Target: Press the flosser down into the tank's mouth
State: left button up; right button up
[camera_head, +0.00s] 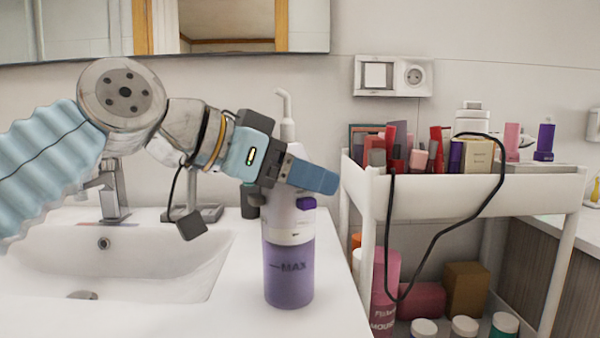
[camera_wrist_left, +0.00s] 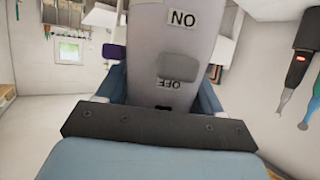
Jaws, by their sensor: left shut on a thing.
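The flosser (camera_head: 291,222) is a white upright handle with a thin bent tip at the top and a purple button. Its ON and OFF labels show on the body (camera_wrist_left: 178,48) in the left wrist view. My left gripper (camera_head: 312,178) is shut around the handle, its blue fingers on both sides. The tank (camera_head: 289,278) is a translucent purple cylinder marked MAX, standing on the white counter. The flosser's lower end is right on top of the tank, in line with it. How deep it sits in the mouth is hidden. My right gripper is not in view.
The sink basin (camera_head: 150,262) and its faucet (camera_head: 112,190) are to the left. A white cart (camera_head: 470,197) full of cosmetics stands to the right, with a black cable (camera_head: 437,237) hanging over its edge. The counter in front of the tank is clear.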

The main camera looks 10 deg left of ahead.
pick_arm(q)
jog(key=shift+f, duration=0.2)
jog(key=o, duration=1.2)
jog(key=v, duration=1.4)
jog(key=shift+d, duration=0.15)
